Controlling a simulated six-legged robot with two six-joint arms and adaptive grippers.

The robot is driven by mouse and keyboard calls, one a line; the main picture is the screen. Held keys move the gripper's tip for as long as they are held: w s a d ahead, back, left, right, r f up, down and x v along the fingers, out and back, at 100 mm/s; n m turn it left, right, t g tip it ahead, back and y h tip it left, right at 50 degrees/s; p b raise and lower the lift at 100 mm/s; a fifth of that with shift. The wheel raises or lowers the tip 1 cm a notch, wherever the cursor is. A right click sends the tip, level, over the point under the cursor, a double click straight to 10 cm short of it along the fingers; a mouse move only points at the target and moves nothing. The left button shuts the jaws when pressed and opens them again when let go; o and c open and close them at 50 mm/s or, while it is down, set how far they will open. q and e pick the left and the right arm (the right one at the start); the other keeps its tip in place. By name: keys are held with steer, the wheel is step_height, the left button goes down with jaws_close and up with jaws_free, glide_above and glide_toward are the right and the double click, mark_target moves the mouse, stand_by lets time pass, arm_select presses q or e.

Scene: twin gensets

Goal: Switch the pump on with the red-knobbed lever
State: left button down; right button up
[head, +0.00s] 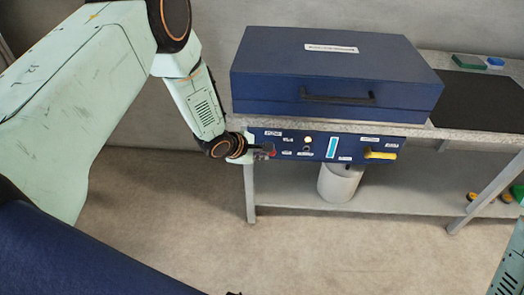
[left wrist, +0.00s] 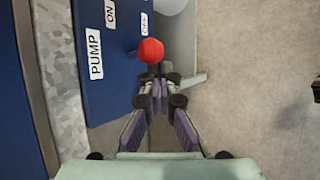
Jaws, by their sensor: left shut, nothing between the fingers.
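The red knob (left wrist: 151,51) of the lever shows in the left wrist view, in front of the blue panel (left wrist: 110,85) with labels reading PUMP, ON and, less clearly, OFF. The knob is level with the OFF label's side of the panel. In the head view the red knob (head: 272,152) is at the panel's left end. My left gripper (head: 262,151) is at the knob. In the left wrist view its fingertips (left wrist: 160,82) are shut and empty, just below the knob in the picture; whether they touch it is unclear.
A closed blue case (head: 330,75) stands on the bench above the panel. The panel also bears a yellow handle (head: 380,153) and a light blue strip (head: 332,147). A white bucket (head: 339,183) stands below. The floor (head: 180,220) in front is clear.

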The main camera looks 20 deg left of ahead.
arm_select(q)
steer(key=shift+r+p, duration=0.75)
steer(key=shift+r, duration=0.05)
arm_select(e)
steer(key=shift+s+r, duration=0.1)
steer(key=shift+r, duration=0.6)
arm_select(q)
steer(key=shift+s+f, duration=0.1)
steer(key=shift+s, duration=0.05)
arm_select(e)
steer(key=shift+s, duration=0.1)
